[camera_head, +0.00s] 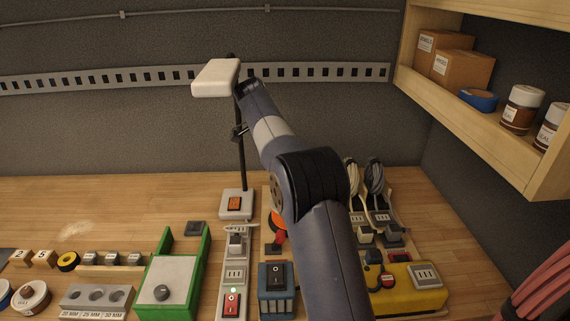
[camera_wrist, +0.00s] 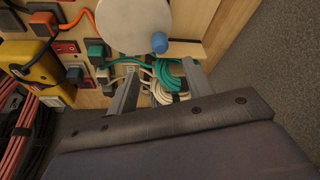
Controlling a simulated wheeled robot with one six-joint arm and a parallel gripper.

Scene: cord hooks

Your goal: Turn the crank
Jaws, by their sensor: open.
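In the wrist view, a pale round disc (camera_wrist: 133,22) with a blue knob (camera_wrist: 159,43) near its edge looks like the crank. It is at the top middle, partly cut off by the frame edge. My gripper (camera_wrist: 161,68) is open, its two fingers apart with nothing held between them. The blue knob shows just above the gap between the fingertips; I cannot tell how far away it is. In the head view, my arm covers the middle of the bench, and neither the disc nor my gripper can be made out there.
Coiled teal (camera_wrist: 167,73) and cream (camera_wrist: 163,94) cords show behind the fingers. A yellow power box (camera_head: 412,290), a blue switch box (camera_head: 277,290) and a power strip (camera_head: 235,270) surround my arm. A lamp (camera_head: 216,78) stands close to its left. A shelf (camera_head: 480,105) overhangs at right.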

